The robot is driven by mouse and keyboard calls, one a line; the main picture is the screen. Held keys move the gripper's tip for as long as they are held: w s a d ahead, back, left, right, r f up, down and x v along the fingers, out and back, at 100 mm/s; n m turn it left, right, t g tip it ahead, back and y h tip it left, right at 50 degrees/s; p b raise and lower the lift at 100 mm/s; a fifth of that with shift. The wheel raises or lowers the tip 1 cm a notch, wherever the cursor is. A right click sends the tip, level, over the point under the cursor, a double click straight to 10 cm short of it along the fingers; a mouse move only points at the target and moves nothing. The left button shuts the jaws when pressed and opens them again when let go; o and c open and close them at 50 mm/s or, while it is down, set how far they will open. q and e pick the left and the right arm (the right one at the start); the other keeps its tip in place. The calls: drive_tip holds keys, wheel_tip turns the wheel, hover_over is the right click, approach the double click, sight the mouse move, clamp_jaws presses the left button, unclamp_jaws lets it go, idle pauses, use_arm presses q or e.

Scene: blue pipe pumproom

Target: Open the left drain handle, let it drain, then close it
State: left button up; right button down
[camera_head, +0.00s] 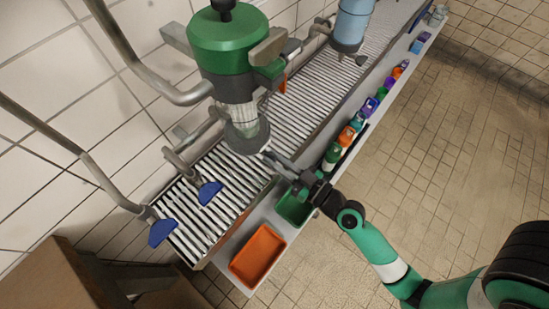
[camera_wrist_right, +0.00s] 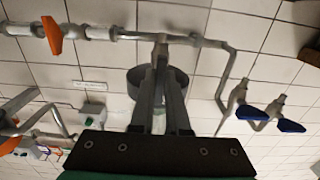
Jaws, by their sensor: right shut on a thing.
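The green-topped unit (camera_head: 228,48) hangs over the grated trough, with a clear bowl (camera_head: 243,112) and a grey round bottom (camera_head: 247,137). My right gripper (camera_head: 268,156) is at this bottom, reaching in from the lower right. Its fingers also fill the middle of the right wrist view (camera_wrist_right: 161,60), close together. It is shut on a small part there, which looks like the left drain handle; the fingers mostly hide it. A dark grey ring (camera_wrist_right: 133,77) shows behind the fingers. Whether liquid is running out cannot be told. My left gripper is not in view.
Two blue handles (camera_head: 162,232) (camera_head: 209,193) sit on wall pipes at the left. A blue unit (camera_head: 350,25) hangs farther back. An orange tray (camera_head: 258,254), a green tray (camera_head: 294,206) and several bottles line the ledge. The tiled floor at right is clear.

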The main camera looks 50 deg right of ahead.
drive_tip(key=shift+m, duration=0.3)
drive_tip(key=m, duration=0.4)
drive_tip(key=m+p, duration=0.1)
drive_tip(key=m, duration=0.3)
drive_tip(key=shift+m, duration=0.4)
drive_tip(key=m, duration=0.4)
drive_tip(key=shift+p, duration=0.4)
drive_tip(key=m, duration=0.4)
drive_tip(key=shift+m+p, duration=0.3)
drive_tip(key=shift+p, duration=0.05)
drive_tip(key=c, duration=0.9)
unclamp_jaws()
